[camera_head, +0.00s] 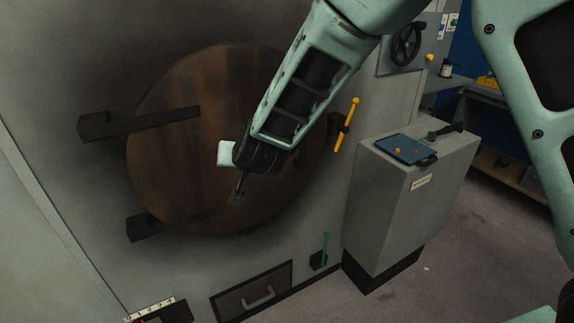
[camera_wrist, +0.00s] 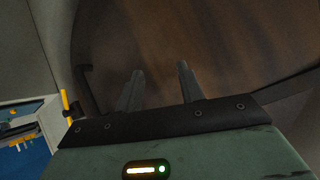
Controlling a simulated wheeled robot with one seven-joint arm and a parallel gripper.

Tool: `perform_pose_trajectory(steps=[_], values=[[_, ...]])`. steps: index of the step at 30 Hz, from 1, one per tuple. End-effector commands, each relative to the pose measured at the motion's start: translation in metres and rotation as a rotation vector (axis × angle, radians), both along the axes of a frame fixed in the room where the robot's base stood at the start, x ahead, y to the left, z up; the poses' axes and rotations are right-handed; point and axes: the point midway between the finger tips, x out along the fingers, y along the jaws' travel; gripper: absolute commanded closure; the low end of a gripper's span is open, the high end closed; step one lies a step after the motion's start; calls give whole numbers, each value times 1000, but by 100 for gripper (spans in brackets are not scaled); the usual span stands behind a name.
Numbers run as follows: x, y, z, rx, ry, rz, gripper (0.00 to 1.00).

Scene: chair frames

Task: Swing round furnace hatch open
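The round furnace hatch (camera_head: 165,165) is a brown, rust-toned disc on the grey furnace front, and looks closed. Two dark hinge straps (camera_head: 150,122) cross its left side. A yellow-ended lever (camera_head: 347,125) stands at its right edge, and a yellow bar also shows at the left of the wrist view (camera_wrist: 66,105). My gripper (camera_head: 238,192) is in front of the hatch, and my forearm hides its upper right. In the wrist view the two fingers (camera_wrist: 159,82) are apart and empty, pointing at the hatch (camera_wrist: 225,40). A dark curved bar (camera_wrist: 86,90) is left of the fingers.
A grey cabinet (camera_head: 395,210) with a blue tablet (camera_head: 405,149) on top stands right of the furnace. A drawer (camera_head: 255,290) and a small green lever (camera_head: 325,248) are below the hatch. A handwheel (camera_head: 406,45) is at the upper right. Floor is clear at the lower right.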

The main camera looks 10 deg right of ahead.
Motion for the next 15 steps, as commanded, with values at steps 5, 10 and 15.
perform_pose_trajectory(steps=[5,10,15], values=[[71,-52,-42,-140,-241,-358,62],[86,-101,-64,-324,-429,-632,62],[79,-125,-71,-446,-531,-775,62]])
